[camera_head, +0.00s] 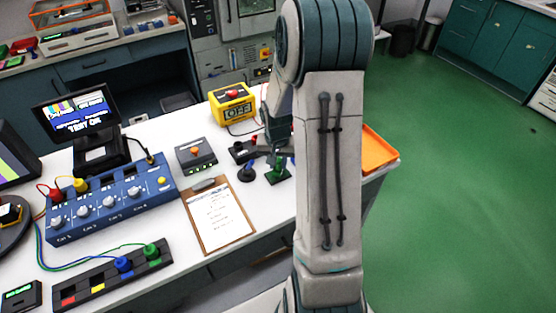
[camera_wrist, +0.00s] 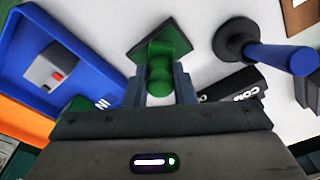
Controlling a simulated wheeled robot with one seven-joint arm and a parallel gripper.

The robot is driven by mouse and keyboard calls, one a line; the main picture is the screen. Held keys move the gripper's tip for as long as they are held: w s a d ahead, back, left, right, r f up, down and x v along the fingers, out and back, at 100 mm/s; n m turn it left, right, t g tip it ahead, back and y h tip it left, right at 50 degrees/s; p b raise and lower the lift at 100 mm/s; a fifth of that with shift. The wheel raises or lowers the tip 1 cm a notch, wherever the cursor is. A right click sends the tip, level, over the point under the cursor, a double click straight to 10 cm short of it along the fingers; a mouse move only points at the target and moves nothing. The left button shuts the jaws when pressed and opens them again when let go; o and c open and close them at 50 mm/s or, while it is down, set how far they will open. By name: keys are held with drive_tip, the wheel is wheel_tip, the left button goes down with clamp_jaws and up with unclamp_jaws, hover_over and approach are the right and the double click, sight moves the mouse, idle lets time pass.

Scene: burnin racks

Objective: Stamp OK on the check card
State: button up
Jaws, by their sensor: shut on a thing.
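My gripper (camera_wrist: 160,88) is shut on a green stamp (camera_wrist: 158,50), with a finger on each side of its rounded grip. The stamp has a square green base, and it also shows in the head view (camera_head: 279,175) beside my arm. I cannot tell whether its base touches the table. No lettering shows on it. The check card (camera_head: 216,216) is a printed white sheet on a brown clipboard (camera_head: 246,238), to the left of and nearer than the stamp. A second stamp with a blue handle (camera_wrist: 285,57) and round black base stands next to the green one.
A blue tray (camera_wrist: 102,68) holding a grey box with a red button lies beside the stamp. An orange tray (camera_head: 378,152) is at the table's right end. A yellow switch box (camera_head: 232,104) and blue test panel (camera_head: 112,205) flank the work area.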

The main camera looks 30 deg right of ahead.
drive_tip(key=shift+s+f+b, duration=0.1)
drive_tip(key=shift+f+b, duration=0.45)
drive_tip(key=shift+b, duration=0.05)
idle(2.1)
drive_tip(key=shift+r, duration=0.15)
drive_tip(key=shift+r+p, duration=2.35)
drive_tip(key=shift+r, duration=1.1)
drive_tip(key=shift+f, duration=0.1)
